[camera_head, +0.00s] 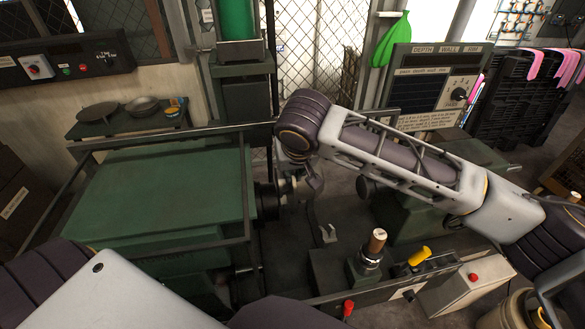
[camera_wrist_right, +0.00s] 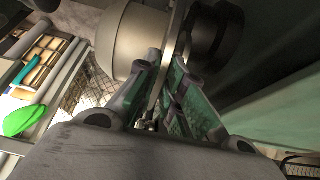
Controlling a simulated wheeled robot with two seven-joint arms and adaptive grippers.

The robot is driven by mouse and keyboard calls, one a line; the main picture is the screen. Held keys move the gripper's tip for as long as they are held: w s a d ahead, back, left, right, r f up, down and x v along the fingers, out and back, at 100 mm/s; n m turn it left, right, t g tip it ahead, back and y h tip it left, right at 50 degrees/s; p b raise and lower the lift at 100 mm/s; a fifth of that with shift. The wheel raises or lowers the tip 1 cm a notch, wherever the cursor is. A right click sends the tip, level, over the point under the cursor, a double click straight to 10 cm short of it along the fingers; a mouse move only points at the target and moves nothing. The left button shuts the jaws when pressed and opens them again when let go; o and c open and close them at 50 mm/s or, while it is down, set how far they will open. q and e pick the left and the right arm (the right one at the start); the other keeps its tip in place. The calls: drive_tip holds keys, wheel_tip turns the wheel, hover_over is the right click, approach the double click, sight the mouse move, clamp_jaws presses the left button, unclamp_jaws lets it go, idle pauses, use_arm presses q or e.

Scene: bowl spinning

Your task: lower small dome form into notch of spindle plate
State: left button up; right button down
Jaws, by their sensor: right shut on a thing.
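The small dome form (camera_wrist_right: 125,40) is a cream rounded block at the top of the right wrist view. In the head view a small cream part of it shows (camera_head: 287,187) beside the spindle. A thin metal rim lies along its right side. The dark spindle plate (camera_wrist_right: 217,38) is just right of that rim; I cannot tell whether they touch, and the notch is hidden. My right gripper (camera_wrist_right: 169,82) is shut on the dome form at its rim, between green-lined fingers. In the head view it hangs below my wrist (camera_head: 304,182). My left gripper is out of view.
The green lathe housing (camera_head: 165,195) fills the left side, with a dark rail around it. A tailstock (camera_head: 415,215) stands right. In front are a post with a wooden top (camera_head: 376,241), a yellow handle (camera_head: 419,256) and a control box (camera_head: 470,287). A shelf (camera_head: 125,121) holds dishes.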

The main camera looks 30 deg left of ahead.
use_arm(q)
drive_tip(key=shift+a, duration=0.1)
use_arm(e)
drive_tip(key=shift+f, duration=0.5)
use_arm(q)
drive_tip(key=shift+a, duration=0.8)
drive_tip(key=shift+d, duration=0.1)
use_arm(e)
drive_tip(key=shift+f, duration=0.1)
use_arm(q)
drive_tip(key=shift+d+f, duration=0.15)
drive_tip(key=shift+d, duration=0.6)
use_arm(e)
drive_tip(key=shift+f, duration=0.1)
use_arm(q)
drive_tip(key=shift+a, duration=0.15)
use_arm(e)
drive_tip(key=shift+f, duration=0.1)
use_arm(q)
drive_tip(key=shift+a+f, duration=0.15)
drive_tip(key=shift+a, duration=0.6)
use_arm(e)
drive_tip(key=shift+f, duration=0.4)
use_arm(q)
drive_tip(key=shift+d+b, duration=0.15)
drive_tip(key=shift+b, duration=0.15)
use_arm(e)
drive_tip(key=shift+f, duration=0.15)
